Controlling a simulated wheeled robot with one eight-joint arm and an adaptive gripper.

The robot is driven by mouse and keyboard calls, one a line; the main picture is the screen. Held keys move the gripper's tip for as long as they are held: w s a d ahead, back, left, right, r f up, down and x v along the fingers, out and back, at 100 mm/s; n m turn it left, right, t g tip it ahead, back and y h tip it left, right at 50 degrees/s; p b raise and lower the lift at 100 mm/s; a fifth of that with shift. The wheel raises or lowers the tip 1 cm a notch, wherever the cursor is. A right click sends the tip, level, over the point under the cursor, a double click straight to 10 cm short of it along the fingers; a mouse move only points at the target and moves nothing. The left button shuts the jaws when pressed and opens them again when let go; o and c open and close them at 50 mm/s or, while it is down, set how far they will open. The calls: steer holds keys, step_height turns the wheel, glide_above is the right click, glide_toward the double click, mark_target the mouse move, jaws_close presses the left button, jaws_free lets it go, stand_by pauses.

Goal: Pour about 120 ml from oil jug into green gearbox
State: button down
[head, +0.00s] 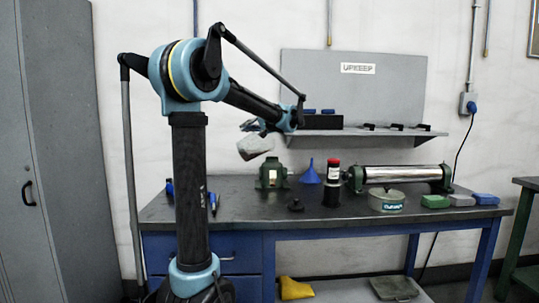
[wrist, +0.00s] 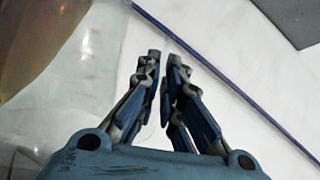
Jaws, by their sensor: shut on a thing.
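The oil jug (head: 254,147), pale and translucent, hangs tilted in the air below my gripper (head: 252,127) in the head view. In the wrist view, a see-through body with amber oil (wrist: 40,35) fills the upper left, and my gripper's fingers (wrist: 165,62) are close together beside it. My gripper is shut on the jug; the exact grip point is unclear. The green gearbox (head: 272,174) stands upright on the bench, below and slightly right of the jug, with a gap between them. I see no stream of oil. The gearbox opening is too small to make out.
A blue funnel (head: 310,173), a dark red-capped bottle (head: 332,187) and a small black part (head: 295,205) are near the gearbox on the bench (head: 250,212). A tin (head: 386,202) and a roller (head: 402,175) lie further right. A shelf (head: 355,133) projects behind.

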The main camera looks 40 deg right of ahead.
steer(key=shift+d+r+b, duration=0.35)
steer(key=shift+b, duration=0.1)
steer(key=shift+a+b, duration=0.25)
steer(key=shift+b, duration=0.05)
steer(key=shift+d+r+m+b, duration=0.35)
steer(key=shift+m+b, duration=0.15)
steer(key=shift+b, duration=0.25)
stand_by(0.5)
steer(key=shift+d+r+m+t+y, duration=0.35)
steer(key=shift+d+r+m, duration=0.2)
steer(key=shift+d, duration=0.2)
stand_by(1.0)
steer(key=a+f+n, duration=0.1)
steer(key=a+f+n+h, duration=0.1)
steer(key=a, duration=0.1)
steer(key=a+f+n+g, duration=0.1)
steer(key=a, duration=0.1)
steer(key=shift+w+f, duration=0.1)
steer(key=shift+f, duration=0.3)
steer(key=shift+n, duration=0.25)
steer(key=shift+f+h, duration=0.1)
steer(key=shift+h, duration=0.25)
